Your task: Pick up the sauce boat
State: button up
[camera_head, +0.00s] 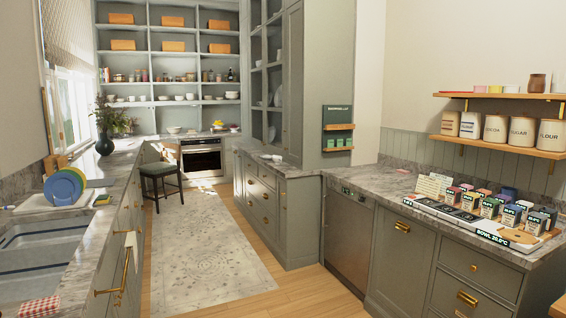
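A small white object (272,157) lies on the grey stone counter (300,171) in the middle of the head view, left of the tall cabinet. It may be the sauce boat, but it is too small to tell. Several white bowls and cups (186,97) stand on the far shelves, and I cannot make out a sauce boat among them. My gripper is not in view.
A patterned rug (208,260) covers the free floor between the counters. A stool (161,178) stands near the oven (202,157). The sink (45,240) and colored plates (64,187) are at left. Boxes (490,207) crowd the right counter (375,183).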

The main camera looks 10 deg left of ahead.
aim_at(278, 160)
jog(key=u, duration=0.2)
jog(key=i, duration=0.65)
jog(key=u, duration=0.5)
jog(key=i, duration=1.6)
jog(key=u, duration=0.55)
jog(key=i, duration=4.65)
jog(key=z, duration=0.7)
jog(key=i, duration=1.4)
jog(key=z, duration=1.9)
jog(key=i, duration=1.35)
jog(key=z, duration=0.7)
